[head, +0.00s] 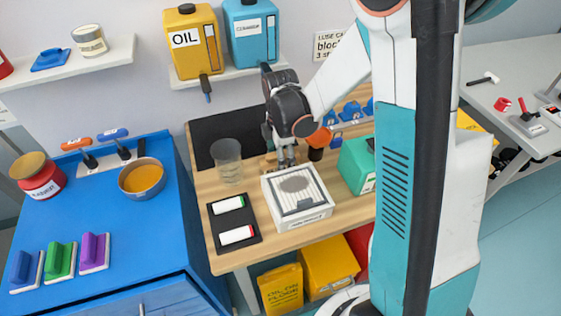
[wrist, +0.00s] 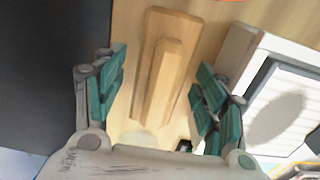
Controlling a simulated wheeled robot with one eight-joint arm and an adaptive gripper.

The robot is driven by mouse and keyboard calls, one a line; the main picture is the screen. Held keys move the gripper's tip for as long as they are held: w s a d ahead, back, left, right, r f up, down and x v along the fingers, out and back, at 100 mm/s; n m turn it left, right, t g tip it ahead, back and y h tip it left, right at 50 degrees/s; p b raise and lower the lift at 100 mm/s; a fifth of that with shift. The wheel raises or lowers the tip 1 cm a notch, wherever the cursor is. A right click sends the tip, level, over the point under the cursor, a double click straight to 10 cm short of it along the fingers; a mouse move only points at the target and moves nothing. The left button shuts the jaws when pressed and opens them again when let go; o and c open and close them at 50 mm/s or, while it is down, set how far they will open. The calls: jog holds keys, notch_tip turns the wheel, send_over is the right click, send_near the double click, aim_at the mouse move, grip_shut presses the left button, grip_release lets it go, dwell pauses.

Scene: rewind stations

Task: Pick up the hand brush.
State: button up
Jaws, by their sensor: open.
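The hand brush (wrist: 160,75), a pale wooden block with a raised wooden handle along it, lies on the wooden table in the wrist view. In the head view, a small wooden part of it (head: 268,163) shows behind the white box, mostly hidden by my gripper (head: 285,160). In the wrist view my open gripper (wrist: 160,95) has its teal-padded fingers on either side of the brush, with a gap on each side. The brush runs roughly lengthwise between them. I cannot tell the exact height of the fingertips above the table.
A white box with a grille (head: 296,195) stands close to the right finger. A clear cup (head: 227,160) stands left of my gripper. A dark tray (head: 234,236) holds two markers. A green box (head: 355,165) is at the right. A dark panel (wrist: 50,70) lies left.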

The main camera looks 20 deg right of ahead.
jog(key=c, duration=1.2)
jog(key=shift+r, duration=0.15)
notch_tip(320, 180, up, 28)
jog(key=p, duration=0.8)
jog(key=o, duration=0.3)
jog(key=shift+c, duration=0.7)
jog(key=shift+f, duration=0.2)
